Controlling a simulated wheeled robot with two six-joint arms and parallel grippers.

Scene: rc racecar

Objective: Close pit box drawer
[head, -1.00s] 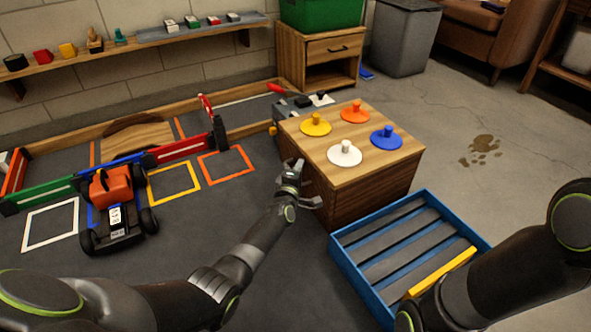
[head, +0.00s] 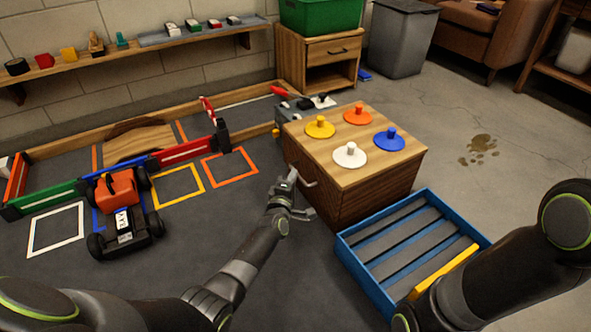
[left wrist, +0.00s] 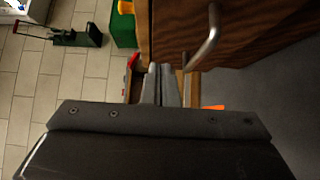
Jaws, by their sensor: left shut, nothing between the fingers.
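The pit box (head: 375,173) is a wooden cabinet with four round coloured knobbed pieces on top. Its drawer front, on the left-facing side, has a curved metal handle (head: 308,182). The handle (left wrist: 208,40) also shows in the left wrist view, on brown wood grain. My left gripper (head: 291,176) is shut and empty, just left of the handle and apart from it. In the left wrist view its fingertips (left wrist: 162,72) are together beside the drawer front (left wrist: 240,25). I cannot tell how far the drawer stands out. My right gripper is out of view.
A blue slatted tray (head: 345,250) sits right of the box, under my right arm. An orange-black RC car (head: 122,220) stands on the dark mat at left, near coloured barriers and squares. Open floor lies beyond the box.

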